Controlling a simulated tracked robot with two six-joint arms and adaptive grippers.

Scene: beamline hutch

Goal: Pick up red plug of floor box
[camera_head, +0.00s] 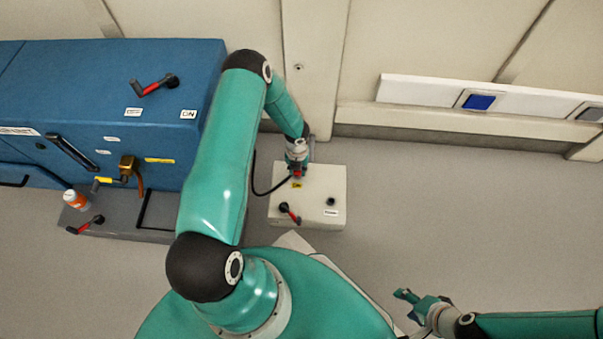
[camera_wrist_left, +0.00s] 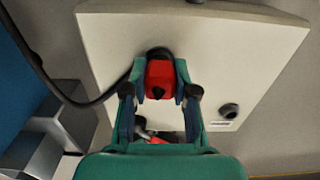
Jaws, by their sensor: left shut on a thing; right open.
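The floor box (camera_head: 313,205) is a pale box on the floor in the middle of the head view. Its flat top (camera_wrist_left: 235,50) fills much of the left wrist view. The red plug (camera_wrist_left: 160,79) sits between the fingers of my left gripper (camera_wrist_left: 160,88), which is shut on it; a black cable runs from it to the left. In the head view the plug (camera_head: 297,173) is a small red spot under my left gripper (camera_head: 297,167). I cannot tell whether the plug is seated or lifted. My right gripper (camera_head: 418,302) is open and empty at the lower right.
A red-and-black handle (camera_head: 290,212) and a dark round socket (camera_head: 331,201) are on the box top. A blue cabinet (camera_head: 110,90) with handles stands at the left, an orange-and-white bottle (camera_head: 76,200) before it. The floor right of the box is clear.

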